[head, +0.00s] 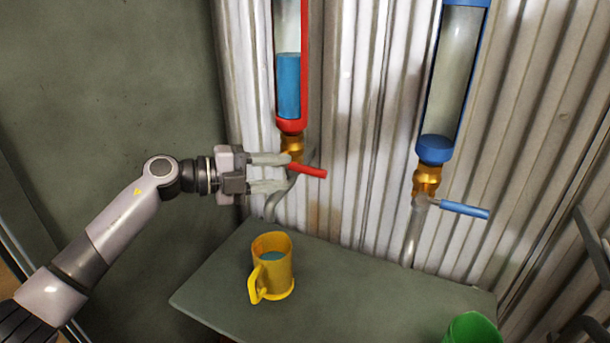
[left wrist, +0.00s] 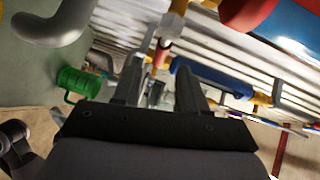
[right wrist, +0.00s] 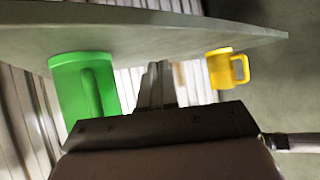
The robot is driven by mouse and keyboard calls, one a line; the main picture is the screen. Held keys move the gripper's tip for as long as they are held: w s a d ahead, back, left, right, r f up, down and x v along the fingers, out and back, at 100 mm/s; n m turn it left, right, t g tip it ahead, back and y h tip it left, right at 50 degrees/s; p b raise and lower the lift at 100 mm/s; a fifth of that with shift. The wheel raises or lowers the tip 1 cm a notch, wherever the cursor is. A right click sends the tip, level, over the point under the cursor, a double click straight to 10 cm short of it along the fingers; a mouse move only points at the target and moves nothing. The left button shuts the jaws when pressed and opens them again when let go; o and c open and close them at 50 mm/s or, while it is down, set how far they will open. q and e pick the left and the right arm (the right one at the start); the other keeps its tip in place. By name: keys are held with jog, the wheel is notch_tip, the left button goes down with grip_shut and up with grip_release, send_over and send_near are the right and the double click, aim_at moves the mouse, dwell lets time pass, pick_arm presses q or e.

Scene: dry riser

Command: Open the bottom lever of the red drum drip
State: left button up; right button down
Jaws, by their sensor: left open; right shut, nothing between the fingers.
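The red drum (head: 289,124) hangs on the corrugated wall with blue liquid inside and a brass valve (head: 292,146) below it. Its red lever (head: 308,170) sticks out to the right, tilted slightly down. My left gripper (head: 284,173) is open just left of the lever, one finger higher and one lower. Whether a finger touches the lever cannot be told. In the left wrist view something small and red shows past the open fingers, and the drum's red end (left wrist: 238,12) is at upper right. My right gripper (right wrist: 154,75) is shut and empty beneath the table.
A yellow mug (head: 282,278) with blue liquid stands on the grey table (head: 350,290) below the red drum. A green cup (head: 473,328) is at the table's front right. A blue drum (head: 435,150) with a blue lever (head: 464,209) hangs to the right. Bare wall lies between the drums.

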aim_at(303, 171)
pick_arm(q)
jog(key=b+x, duration=0.1)
jog(key=x, duration=0.5)
jog(key=shift+d, duration=0.35)
grip_shut()
